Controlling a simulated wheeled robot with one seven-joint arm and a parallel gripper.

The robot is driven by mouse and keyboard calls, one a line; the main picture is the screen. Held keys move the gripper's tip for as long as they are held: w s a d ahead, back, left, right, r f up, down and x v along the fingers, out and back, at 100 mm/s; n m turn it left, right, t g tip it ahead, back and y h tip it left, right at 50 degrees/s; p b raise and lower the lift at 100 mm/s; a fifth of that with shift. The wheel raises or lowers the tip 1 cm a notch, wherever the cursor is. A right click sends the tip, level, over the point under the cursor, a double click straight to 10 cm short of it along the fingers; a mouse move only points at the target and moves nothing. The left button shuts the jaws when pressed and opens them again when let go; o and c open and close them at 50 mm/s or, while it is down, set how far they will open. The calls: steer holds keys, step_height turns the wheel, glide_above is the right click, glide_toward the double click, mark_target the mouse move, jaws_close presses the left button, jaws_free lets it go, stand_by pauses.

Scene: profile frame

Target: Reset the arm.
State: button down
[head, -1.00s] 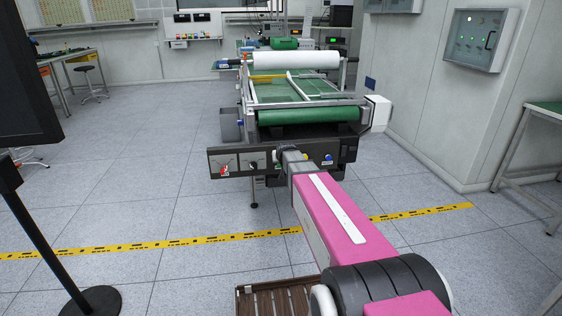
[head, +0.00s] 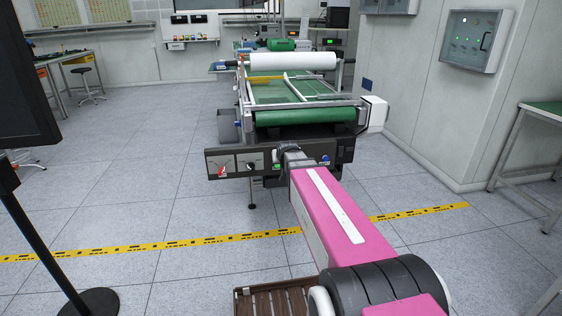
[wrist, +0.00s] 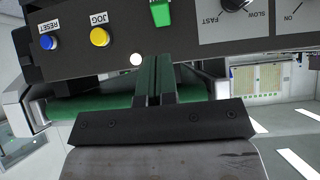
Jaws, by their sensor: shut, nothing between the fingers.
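My gripper (wrist: 157,63) shows in the wrist view with its two dark fingers shut together and nothing between them. Its fingertips are at the lower edge of the machine's control panel (wrist: 120,50), close to a white round button (wrist: 137,60) and a green switch (wrist: 161,13). I cannot tell whether they touch the panel. In the head view, my pink arm reaches forward to the panel (head: 229,164) at the front of the conveyor machine (head: 300,117). My arm and wrist hide the fingers and part of the panel there.
The panel carries a blue RESET button (wrist: 47,42), a yellow JOG button (wrist: 99,37) and a black speed knob (wrist: 235,3). A black stand (head: 40,235) is at the left. A green-topped table (head: 541,112) is at the right. Floor left of the machine is open.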

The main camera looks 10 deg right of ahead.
steer(key=s+f+g, duration=0.5)
steer(key=s+f, duration=0.2)
steer(key=s, duration=0.6)
steer(key=s+f+g, duration=0.4)
steer(key=s+f, duration=0.4)
steer(key=s, duration=0.4)
steer(key=shift+s+g, duration=0.35)
steer(key=shift+g, duration=0.05)
